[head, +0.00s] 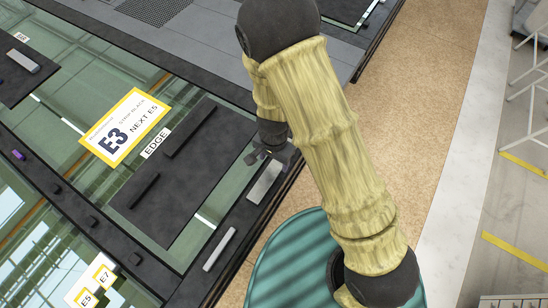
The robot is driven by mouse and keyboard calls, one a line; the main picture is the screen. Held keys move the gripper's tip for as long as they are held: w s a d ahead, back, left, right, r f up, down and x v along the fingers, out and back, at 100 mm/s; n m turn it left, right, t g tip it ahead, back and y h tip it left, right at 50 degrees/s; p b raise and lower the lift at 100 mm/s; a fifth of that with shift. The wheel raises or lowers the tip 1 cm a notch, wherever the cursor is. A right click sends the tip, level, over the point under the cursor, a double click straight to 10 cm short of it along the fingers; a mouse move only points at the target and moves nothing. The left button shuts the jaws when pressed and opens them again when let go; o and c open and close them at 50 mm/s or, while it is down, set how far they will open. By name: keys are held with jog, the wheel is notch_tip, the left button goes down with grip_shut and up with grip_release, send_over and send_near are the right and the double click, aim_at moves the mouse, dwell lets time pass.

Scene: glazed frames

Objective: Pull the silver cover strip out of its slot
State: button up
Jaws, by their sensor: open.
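A flat silver strip (265,182) lies along the dark frame edge of the glazed panel, just below my gripper in the picture. A second, narrower pale silver strip (219,249) lies further down the same edge. I cannot tell which of them is the cover strip, nor see how deep either sits in a slot. My gripper (264,156) is open and empty, over the dark edge near the upper end of the first strip. My arm hides part of the edge, and any contact is too small to tell.
A dark panel (172,205) with raised bars lies left of the strips. A yellow-bordered E3 card (124,127) and an EDGE label (156,143) are on the glass. Another silver piece (24,61) sits at far left. Tan floor (425,110) is clear at right.

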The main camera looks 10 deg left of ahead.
aim_at(274, 169)
jog(key=shift+f+b, duration=1.75)
jog(key=shift+f, duration=0.75)
jog(key=shift+c, duration=0.4)
grip_shut()
jog(key=shift+r, duration=0.35)
jog(key=shift+r+p, duration=1.4)
jog(key=shift+p, duration=0.25)
